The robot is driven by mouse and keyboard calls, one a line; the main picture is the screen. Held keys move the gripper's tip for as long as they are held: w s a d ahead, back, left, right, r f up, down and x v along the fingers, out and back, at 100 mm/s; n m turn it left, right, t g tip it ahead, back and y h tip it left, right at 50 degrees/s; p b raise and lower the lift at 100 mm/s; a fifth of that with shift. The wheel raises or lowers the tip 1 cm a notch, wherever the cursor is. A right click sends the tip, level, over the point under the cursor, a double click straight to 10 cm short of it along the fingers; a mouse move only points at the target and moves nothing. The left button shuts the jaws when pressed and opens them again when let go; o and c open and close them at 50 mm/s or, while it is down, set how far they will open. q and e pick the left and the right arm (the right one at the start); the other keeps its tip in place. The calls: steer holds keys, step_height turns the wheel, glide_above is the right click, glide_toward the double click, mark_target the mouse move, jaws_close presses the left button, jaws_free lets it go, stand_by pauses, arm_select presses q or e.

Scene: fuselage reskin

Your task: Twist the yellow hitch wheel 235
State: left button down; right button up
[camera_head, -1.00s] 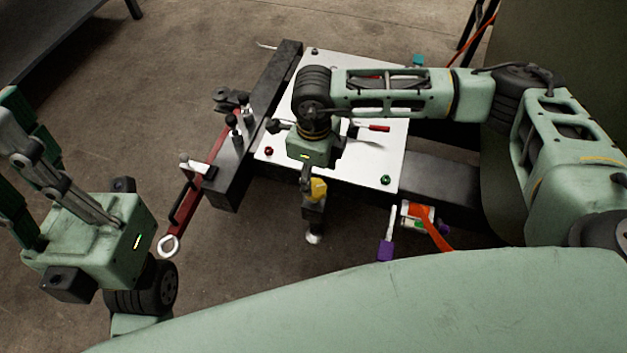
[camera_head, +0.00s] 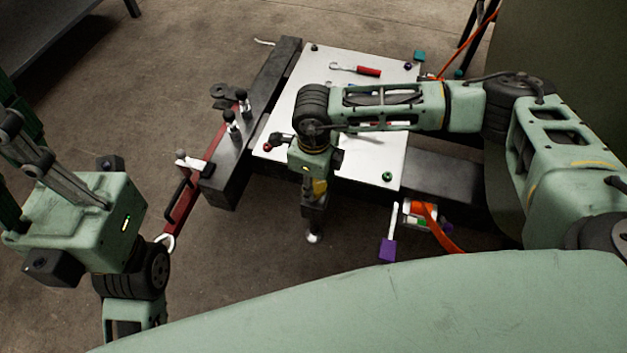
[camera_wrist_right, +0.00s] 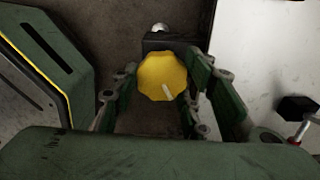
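The yellow hitch wheel (camera_wrist_right: 162,78) is a scalloped knob with a pale mark on its face, in the middle of the right wrist view. In the head view a part of it (camera_head: 319,187) shows on the dark post in front of the white-topped table. My right gripper (camera_head: 314,180) is at the wheel. In the right wrist view its fingers (camera_wrist_right: 162,92) stand apart on either side of the wheel, the right finger very close; contact is unclear. My left gripper (camera_head: 18,150) is at the left edge, away from the wheel, its fingertips cut off.
The white panel (camera_head: 345,165) lies on the dark frame and carries a red-handled tool (camera_head: 367,71). A red bar (camera_head: 186,205) and black clamps (camera_head: 232,124) line its left side. Floor is free at left.

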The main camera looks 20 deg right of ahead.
mark_target(314, 185)
steer(key=shift+s+a, duration=0.1)
steer(key=c, duration=0.4)
steer(key=shift+n, duration=0.6)
steer(key=shift+c, duration=0.2)
steer(key=o, duration=1.1)
steer(key=shift+r, duration=0.2)
step_height(314, 185, up, 12)
steer(key=shift+f, duration=0.25)
